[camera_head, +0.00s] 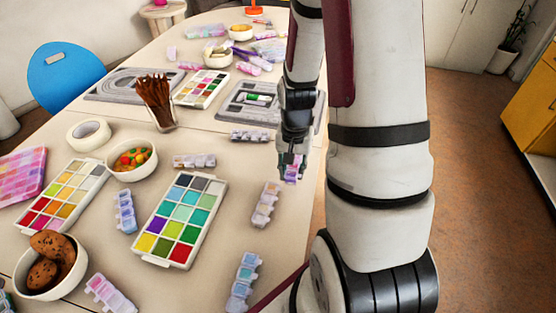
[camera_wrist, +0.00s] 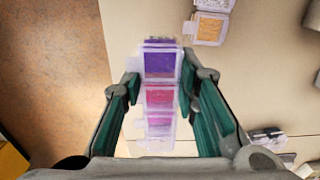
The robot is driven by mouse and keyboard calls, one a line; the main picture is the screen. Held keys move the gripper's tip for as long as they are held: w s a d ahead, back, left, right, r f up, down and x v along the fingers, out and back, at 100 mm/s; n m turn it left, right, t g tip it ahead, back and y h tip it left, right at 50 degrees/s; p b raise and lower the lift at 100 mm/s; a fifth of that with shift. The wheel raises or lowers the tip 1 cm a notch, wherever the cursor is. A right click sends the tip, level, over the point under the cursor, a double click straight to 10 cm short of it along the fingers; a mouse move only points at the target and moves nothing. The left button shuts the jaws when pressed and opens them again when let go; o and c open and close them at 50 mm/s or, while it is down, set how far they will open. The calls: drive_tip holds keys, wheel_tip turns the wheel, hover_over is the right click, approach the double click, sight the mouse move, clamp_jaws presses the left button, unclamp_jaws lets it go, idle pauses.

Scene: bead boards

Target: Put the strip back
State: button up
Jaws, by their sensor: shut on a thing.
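My gripper (camera_head: 291,160) is shut on a strip (camera_head: 293,175) of small clear lidded boxes, near the right edge of the table. In the wrist view the strip (camera_wrist: 160,95) lies between the two green-padded fingers, with purple, pink and magenta fillings. Its near end partly runs down towards the palm. In the head view the fingers hide much of it. It appears held above the table; the exact gap cannot be told. Similar strips lie on the table: a peach one (camera_head: 266,203), a blue-teal one (camera_head: 243,282), a blue one (camera_head: 125,211) and a pink-lilac one (camera_head: 110,294).
A palette of coloured squares (camera_head: 181,220) lies left of the peach strip. Two more strips (camera_head: 250,135) (camera_head: 194,161) lie behind it. A grey bead board (camera_head: 235,108) is behind my gripper. A candy bowl (camera_head: 132,160) and brush cup (camera_head: 157,105) stand left. Floor drops off right.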

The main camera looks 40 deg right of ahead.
drive_tip(key=w, duration=0.2)
drive_tip(key=w+d, duration=0.1)
drive_tip(key=w, duration=0.2)
drive_tip(key=w+d+f, duration=0.1)
drive_tip(key=w, duration=0.2)
drive_tip(key=shift+w+d, duration=0.15)
drive_tip(key=shift+f, duration=1.65)
drive_tip(key=shift+f+b, duration=0.1)
drive_tip(key=shift+b, duration=0.2)
drive_tip(key=o, duration=1.1)
drive_tip(key=shift+o, duration=0.2)
